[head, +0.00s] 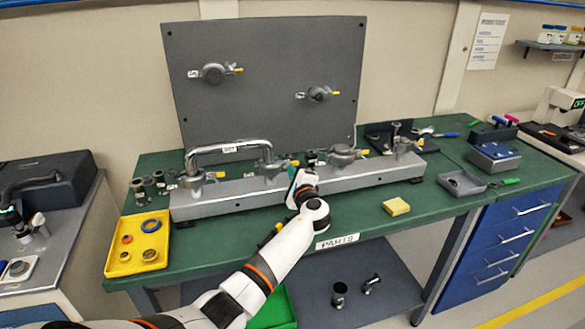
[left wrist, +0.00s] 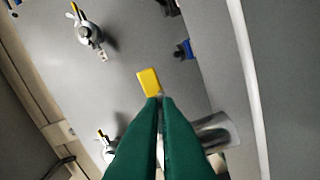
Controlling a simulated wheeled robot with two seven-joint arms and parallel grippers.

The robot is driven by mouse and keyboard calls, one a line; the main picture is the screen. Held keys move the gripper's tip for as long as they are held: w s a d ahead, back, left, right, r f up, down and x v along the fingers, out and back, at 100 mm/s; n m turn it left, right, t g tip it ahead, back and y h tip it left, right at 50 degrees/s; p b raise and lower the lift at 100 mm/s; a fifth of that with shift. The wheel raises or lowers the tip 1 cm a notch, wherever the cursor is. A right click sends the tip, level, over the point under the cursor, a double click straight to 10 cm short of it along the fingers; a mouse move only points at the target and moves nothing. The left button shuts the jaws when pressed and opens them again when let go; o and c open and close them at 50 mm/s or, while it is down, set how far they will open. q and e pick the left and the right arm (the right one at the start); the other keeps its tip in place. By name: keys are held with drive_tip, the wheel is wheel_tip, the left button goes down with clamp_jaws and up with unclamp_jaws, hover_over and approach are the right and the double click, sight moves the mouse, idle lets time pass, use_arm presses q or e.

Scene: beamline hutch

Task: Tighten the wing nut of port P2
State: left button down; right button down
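My left gripper (head: 294,172) is at the second port from the left on the grey manifold (head: 240,196), beside the right end of the bent pipe (head: 225,150). In the left wrist view its green fingers (left wrist: 160,100) are nearly together, with a thin gap. A yellow wing nut (left wrist: 149,82) sticks out past their tips, and its base is hidden by them; they look shut on it. I cannot read which port label is P2. My right gripper is not in view.
Other ports with yellow wings sit along the manifold (head: 343,154) and on the upright grey panel (head: 270,50). A yellow tray (head: 122,262) with rings stands at the left, and a yellow block (head: 396,207) lies in front. The green bench (head: 440,215) is clear at the front right.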

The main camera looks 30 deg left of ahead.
use_arm(q)
drive_tip(key=shift+f+m+p, duration=0.2)
drive_tip(key=shift+m+p, duration=0.4)
drive_tip(key=shift+m, duration=0.6)
drive_tip(key=shift+f, duration=0.1)
drive_tip(key=c, duration=2.1)
unclamp_jaws()
drive_tip(key=shift+d, duration=0.1)
drive_tip(key=o, duration=0.5)
drive_tip(key=shift+c, duration=0.2)
drive_tip(key=b+v, duration=0.2)
drive_tip(key=v, duration=1)
drive_tip(key=shift+s, duration=0.1)
